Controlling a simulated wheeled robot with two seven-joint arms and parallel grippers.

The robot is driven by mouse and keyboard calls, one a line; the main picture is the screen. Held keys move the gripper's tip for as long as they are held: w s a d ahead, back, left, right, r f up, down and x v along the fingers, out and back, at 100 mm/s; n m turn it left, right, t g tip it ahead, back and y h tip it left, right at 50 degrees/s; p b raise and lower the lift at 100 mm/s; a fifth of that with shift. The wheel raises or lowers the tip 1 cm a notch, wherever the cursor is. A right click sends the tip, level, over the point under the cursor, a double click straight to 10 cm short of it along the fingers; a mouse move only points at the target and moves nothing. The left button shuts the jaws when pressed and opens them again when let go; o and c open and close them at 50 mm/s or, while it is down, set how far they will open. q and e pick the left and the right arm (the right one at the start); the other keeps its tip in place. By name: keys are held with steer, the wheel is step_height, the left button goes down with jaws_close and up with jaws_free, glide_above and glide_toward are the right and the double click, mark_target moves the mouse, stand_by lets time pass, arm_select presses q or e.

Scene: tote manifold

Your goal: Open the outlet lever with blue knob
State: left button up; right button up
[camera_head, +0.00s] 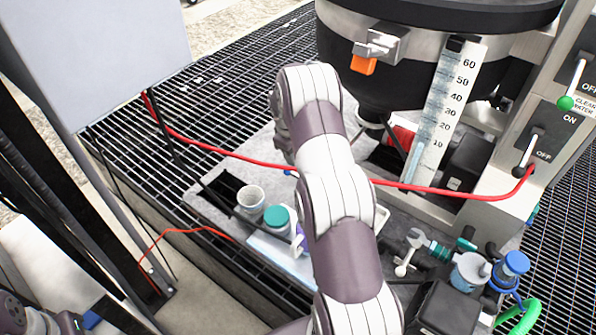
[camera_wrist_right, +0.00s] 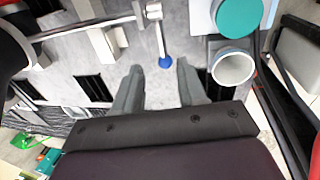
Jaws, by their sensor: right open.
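The outlet lever is a thin pale rod (camera_wrist_right: 160,35) with a blue knob (camera_wrist_right: 165,62) at its end, in the right wrist view. A small bit of blue, likely this knob, shows beside my arm in the head view (camera_head: 289,172). My right gripper (camera_wrist_right: 159,78) is open and empty. Its two fingertips are on either side of the knob's line, and the knob appears just beyond them; I cannot tell the depth. In the head view my right arm hides the gripper and most of the lever. My left gripper is not in view.
A white cup (camera_head: 250,197) and a teal-lidded jar (camera_head: 277,218) stand left of my arm. A red cable (camera_head: 420,189) crosses the scene. A black tank (camera_head: 395,80) with a level gauge (camera_head: 447,95) stands behind. Valves and a blue-capped fitting (camera_head: 515,263) crowd the right.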

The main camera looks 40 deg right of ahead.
steer(key=f, duration=0.3)
steer(key=d+f+p, duration=0.1)
steer(key=f, duration=0.3)
steer(key=w+f, duration=0.1)
steer(key=f, duration=0.3)
steer(key=shift+w+d+f, duration=0.1)
steer(key=shift+d, duration=0.3)
jaws_close()
